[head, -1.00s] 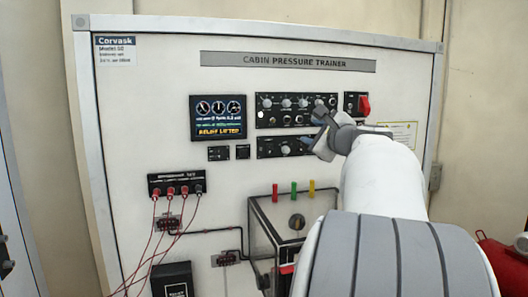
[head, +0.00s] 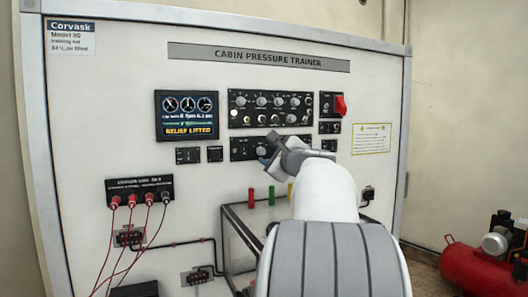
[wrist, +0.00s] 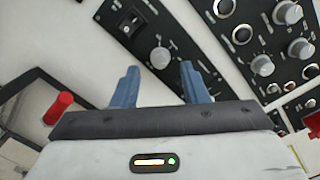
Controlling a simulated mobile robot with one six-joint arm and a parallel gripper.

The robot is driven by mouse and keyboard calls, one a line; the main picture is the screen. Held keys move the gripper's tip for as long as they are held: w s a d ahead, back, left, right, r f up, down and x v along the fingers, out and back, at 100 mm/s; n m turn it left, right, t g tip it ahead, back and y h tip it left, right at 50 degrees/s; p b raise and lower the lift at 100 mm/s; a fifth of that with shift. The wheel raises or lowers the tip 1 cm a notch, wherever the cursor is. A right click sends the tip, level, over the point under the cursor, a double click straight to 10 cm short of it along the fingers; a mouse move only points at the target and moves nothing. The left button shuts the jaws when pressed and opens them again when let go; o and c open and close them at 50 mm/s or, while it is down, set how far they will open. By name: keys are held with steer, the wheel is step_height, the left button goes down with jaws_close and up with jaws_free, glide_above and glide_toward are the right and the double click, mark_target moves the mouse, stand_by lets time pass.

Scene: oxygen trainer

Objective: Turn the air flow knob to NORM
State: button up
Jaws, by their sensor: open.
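The lower black control panel (head: 240,143) on the trainer board carries a round grey knob (head: 262,153). Its lettering is too small to read, so I cannot tell whether this is the air flow knob or where it points. My gripper (head: 272,154) is in front of this panel and hides its right part. In the wrist view my gripper (wrist: 160,72) is open, its two blue fingers apart. The grey knob (wrist: 160,57) shows in the gap between them, beyond the tips. I see no contact.
Above is a larger panel (head: 270,109) with several knobs; a red handle (head: 340,105) is to its right. The display (head: 186,115) reads RELIEF LIFTED. Below stand red (head: 251,198) and green (head: 271,195) posts. Red cables hang at left. A red compressor tank (head: 475,272) is at right.

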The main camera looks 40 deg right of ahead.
mark_target(263, 152)
steer(key=shift+w+d+p, duration=0.15)
steer(key=shift+w, duration=0.65)
steer(key=shift+w+d+p, duration=0.1)
steer(key=shift+w+p, duration=0.05)
steer(key=shift+w, duration=0.6)
steer(key=shift+c, duration=0.2)
jaws_close()
